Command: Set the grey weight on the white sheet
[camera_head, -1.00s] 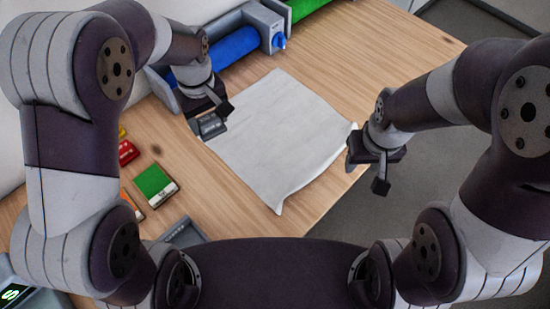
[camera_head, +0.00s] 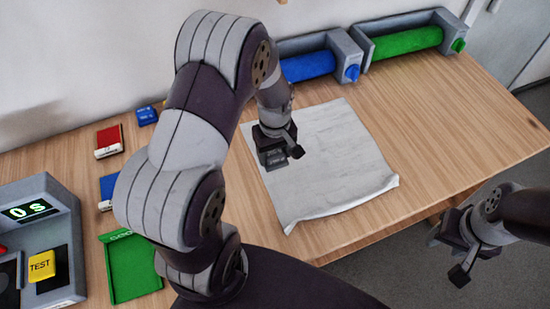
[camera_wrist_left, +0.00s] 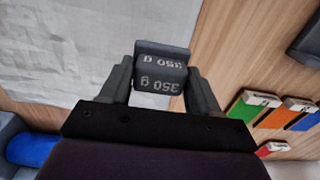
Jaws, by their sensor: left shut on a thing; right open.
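The grey weight (camera_wrist_left: 160,73), a small dark block marked 350 g, sits between the two fingers of my left gripper (camera_wrist_left: 160,88) in the left wrist view. In the head view my left gripper (camera_head: 282,156) is shut on it, over the left part of the white sheet (camera_head: 340,175), and mostly hides the weight. The sheet lies on the table, its front right edge slightly lifted; it also shows in the left wrist view (camera_wrist_left: 75,45). I cannot tell whether the weight touches the sheet. My right gripper (camera_head: 447,256) is open and empty, off the table's front edge.
A blue roll (camera_head: 308,67) and a green roll (camera_head: 407,42) in grey holders stand behind the sheet. At left are a grey device (camera_head: 62,222) with a yellow TEST button, a green tray (camera_head: 132,268) and small red and blue boxes. Bare wood lies right of the sheet.

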